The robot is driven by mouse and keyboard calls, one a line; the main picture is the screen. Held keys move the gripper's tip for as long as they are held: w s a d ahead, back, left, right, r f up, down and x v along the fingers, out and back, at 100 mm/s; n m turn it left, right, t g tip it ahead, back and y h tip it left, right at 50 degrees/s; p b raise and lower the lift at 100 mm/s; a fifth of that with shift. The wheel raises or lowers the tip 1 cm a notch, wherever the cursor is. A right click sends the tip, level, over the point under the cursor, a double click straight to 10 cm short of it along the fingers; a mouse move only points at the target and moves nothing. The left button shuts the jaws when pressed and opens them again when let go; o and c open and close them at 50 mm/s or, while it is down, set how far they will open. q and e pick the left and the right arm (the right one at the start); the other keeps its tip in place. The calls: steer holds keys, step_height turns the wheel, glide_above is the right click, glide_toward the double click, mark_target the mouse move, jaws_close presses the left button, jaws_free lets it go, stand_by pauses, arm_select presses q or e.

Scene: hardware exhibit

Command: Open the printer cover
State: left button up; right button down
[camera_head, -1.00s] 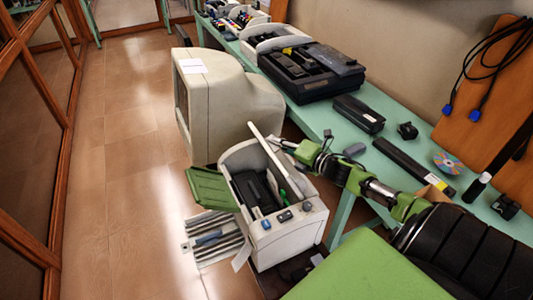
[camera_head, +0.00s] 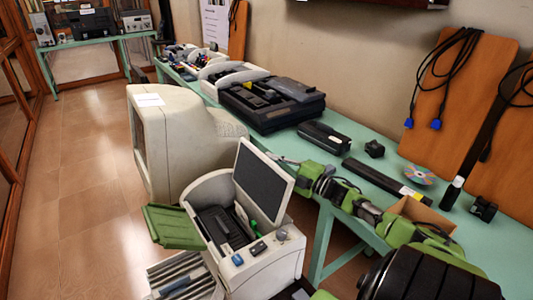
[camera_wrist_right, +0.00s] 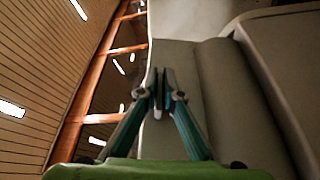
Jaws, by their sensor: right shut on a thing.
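The printer (camera_head: 250,258) is a small white box on the left of the green table. Its cover (camera_head: 263,182) stands raised, tilted back toward the table, with its dark inner face showing. The dark inside of the printer (camera_head: 222,228) is exposed. My right arm comes in from the right, and my right gripper (camera_head: 285,160) is at the upper right edge of the cover, its tips partly hidden behind it. In the right wrist view the fingers of my right gripper (camera_wrist_right: 161,92) are close together against a pale grey surface. My left gripper is not in view.
A bulky beige monitor (camera_head: 175,140) stands just behind the printer. The green table (camera_head: 338,205) holds a black device (camera_head: 272,104), a black bar (camera_head: 375,177) and a disc (camera_head: 418,174). A green tray (camera_head: 172,226) is left of the printer. Floor is clear at left.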

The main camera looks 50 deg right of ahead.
steer(key=shift+d+m, duration=0.3)
steer(key=c, duration=2.2)
jaws_free()
steer(key=shift+f, duration=0.1)
steer(key=s, duration=0.4)
steer(key=s+d+f, duration=0.1)
steer(key=s, duration=0.7)
steer(key=shift+d+f, duration=0.25)
